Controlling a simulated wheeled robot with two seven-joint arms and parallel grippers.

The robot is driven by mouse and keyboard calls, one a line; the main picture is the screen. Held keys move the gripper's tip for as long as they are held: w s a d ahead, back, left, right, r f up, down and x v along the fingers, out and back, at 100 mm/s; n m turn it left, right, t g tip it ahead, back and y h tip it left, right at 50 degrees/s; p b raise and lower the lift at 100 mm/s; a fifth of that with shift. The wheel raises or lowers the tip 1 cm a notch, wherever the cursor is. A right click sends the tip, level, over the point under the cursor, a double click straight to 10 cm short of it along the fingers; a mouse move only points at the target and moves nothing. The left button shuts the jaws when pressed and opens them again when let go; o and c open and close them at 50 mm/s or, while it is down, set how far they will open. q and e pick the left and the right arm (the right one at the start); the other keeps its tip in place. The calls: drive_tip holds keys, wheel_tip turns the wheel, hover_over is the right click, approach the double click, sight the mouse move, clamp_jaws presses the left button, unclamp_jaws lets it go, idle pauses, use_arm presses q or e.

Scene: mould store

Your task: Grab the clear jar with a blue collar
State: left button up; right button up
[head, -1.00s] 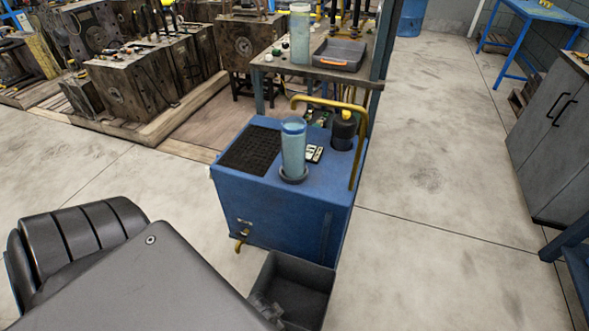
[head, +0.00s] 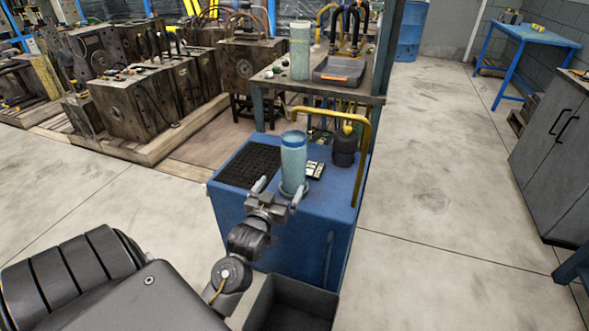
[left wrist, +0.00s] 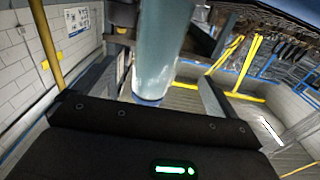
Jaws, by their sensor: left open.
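The clear jar with a blue collar (head: 294,158) stands upright on top of the blue cabinet (head: 283,225), its base in a dark ring. My left gripper (head: 281,187) is open at the near side of the jar, with a finger towards each side of its lower part. In the left wrist view the jar (left wrist: 160,48) shows large between the two fingers (left wrist: 158,88), its blue band near the palm. No grip on it shows. The right gripper is not in view.
A black mesh mat (head: 249,166), a small panel (head: 315,169), a dark cylinder (head: 345,148) and a yellow rail (head: 361,150) surround the jar. Another pale clear jar (head: 299,52) and a grey tray (head: 338,71) are on the bench behind. A dark bin (head: 293,305) is below.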

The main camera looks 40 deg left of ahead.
sight(288, 175)
use_arm(q)
drive_tip(key=shift+b+x, duration=0.3)
drive_tip(key=shift+x, duration=2.65)
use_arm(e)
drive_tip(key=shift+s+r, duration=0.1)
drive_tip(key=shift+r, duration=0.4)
use_arm(q)
drive_tip(key=x, duration=0.4)
drive_tip(key=shift+w+d+f+b, duration=0.15)
drive_tip(key=shift+w+f+b, duration=0.1)
drive_tip(key=shift+b, duration=0.1)
drive_tip(key=shift+w, duration=0.25)
drive_tip(key=shift+r, duration=0.1)
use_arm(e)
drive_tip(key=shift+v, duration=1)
use_arm(q)
drive_tip(key=shift+c, duration=0.3)
drive_tip(key=c, duration=1.7)
drive_tip(key=shift+r, duration=0.1)
drive_tip(key=shift+c, duration=0.2)
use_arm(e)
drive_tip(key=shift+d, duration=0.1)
use_arm(q)
drive_tip(key=shift+r, duration=0.1)
